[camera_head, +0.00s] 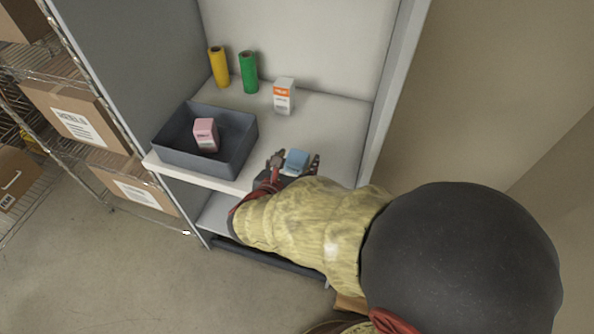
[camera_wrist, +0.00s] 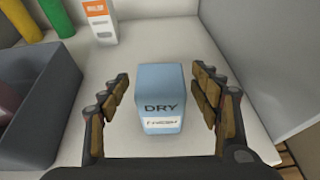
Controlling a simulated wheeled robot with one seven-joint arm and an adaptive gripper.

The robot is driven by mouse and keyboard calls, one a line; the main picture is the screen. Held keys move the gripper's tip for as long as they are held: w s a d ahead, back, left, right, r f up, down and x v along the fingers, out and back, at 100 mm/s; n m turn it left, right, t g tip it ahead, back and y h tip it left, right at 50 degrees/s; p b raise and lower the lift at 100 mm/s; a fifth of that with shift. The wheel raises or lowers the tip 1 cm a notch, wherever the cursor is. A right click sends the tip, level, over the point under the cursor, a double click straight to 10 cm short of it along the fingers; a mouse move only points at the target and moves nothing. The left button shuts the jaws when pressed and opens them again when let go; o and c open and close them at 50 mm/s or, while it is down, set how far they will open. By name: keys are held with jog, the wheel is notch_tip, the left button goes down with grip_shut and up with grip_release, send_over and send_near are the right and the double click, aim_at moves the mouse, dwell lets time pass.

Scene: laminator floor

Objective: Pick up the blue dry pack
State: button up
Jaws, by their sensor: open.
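The blue dry pack (camera_wrist: 162,88) stands upright on the white shelf, with "DRY" and a white label on its near face. In the head view the pack (camera_head: 296,160) is near the shelf's front edge, partly hidden by my gripper (camera_head: 294,166). In the wrist view my gripper (camera_wrist: 162,100) is open, with one finger on each side of the pack. There is a gap between each finger and the pack, wider on the left.
A dark grey bin (camera_head: 163,158) holding a pink box (camera_head: 205,135) stands left on the shelf (camera_head: 330,125). An orange and white box (camera_head: 284,97), a green roll (camera_head: 248,73) and a yellow roll (camera_head: 218,67) stand behind. A grey side panel (camera_head: 395,80) bounds the right.

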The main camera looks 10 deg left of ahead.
jog(key=shift+w, duration=0.15)
jog(key=shift+c, duration=1.1)
jog(key=c, duration=1.1)
jog(key=shift+c, duration=0.5)
